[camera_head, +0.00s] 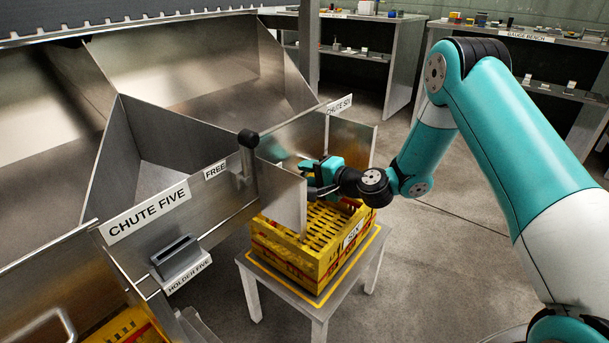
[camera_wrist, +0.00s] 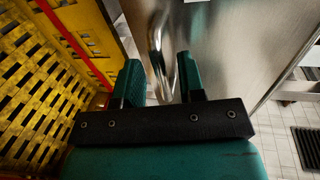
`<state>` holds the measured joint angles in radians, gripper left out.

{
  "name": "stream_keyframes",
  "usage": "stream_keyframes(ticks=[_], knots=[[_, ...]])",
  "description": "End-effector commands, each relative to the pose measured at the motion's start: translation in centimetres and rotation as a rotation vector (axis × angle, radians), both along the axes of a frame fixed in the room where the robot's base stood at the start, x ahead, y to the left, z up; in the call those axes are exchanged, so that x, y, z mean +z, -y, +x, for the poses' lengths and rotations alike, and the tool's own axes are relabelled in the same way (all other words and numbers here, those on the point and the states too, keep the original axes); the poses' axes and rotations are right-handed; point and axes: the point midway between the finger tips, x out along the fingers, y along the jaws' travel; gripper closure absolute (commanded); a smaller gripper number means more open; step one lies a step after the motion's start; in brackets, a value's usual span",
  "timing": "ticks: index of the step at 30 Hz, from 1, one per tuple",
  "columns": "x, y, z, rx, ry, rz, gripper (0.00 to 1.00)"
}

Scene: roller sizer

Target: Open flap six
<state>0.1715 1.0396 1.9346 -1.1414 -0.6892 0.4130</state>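A bare metal panel with a curved bar handle (camera_wrist: 158,45) fills the upper middle of the wrist view; I take it as flap six (camera_wrist: 225,50). My gripper (camera_wrist: 160,80) is open, its two green fingers on either side of the handle. In the head view my gripper (camera_head: 312,181) is at the chute six outlet, above the yellow crate labelled SIX (camera_head: 350,243). The handle is hidden there. The CHUTE SIX sign (camera_head: 340,104) is above.
The yellow crate's wall (camera_wrist: 95,45) is close on the left in the wrist view. It stands on a small table (camera_head: 322,308). A black-knobbed lever (camera_head: 248,155) stands by the FREE label. Holder five (camera_head: 177,258) is on chute five's wall. Open floor lies right.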

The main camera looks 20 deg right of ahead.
Motion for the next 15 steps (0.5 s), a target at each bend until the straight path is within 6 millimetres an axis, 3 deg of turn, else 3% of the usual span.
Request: stream_keyframes(ticks=[13,15], knots=[[-0.23,-0.74,1.05,-0.001,0.0,0.001,0.64],[-0.22,-0.73,1.04,-0.001,0.0,0.001,0.77]])
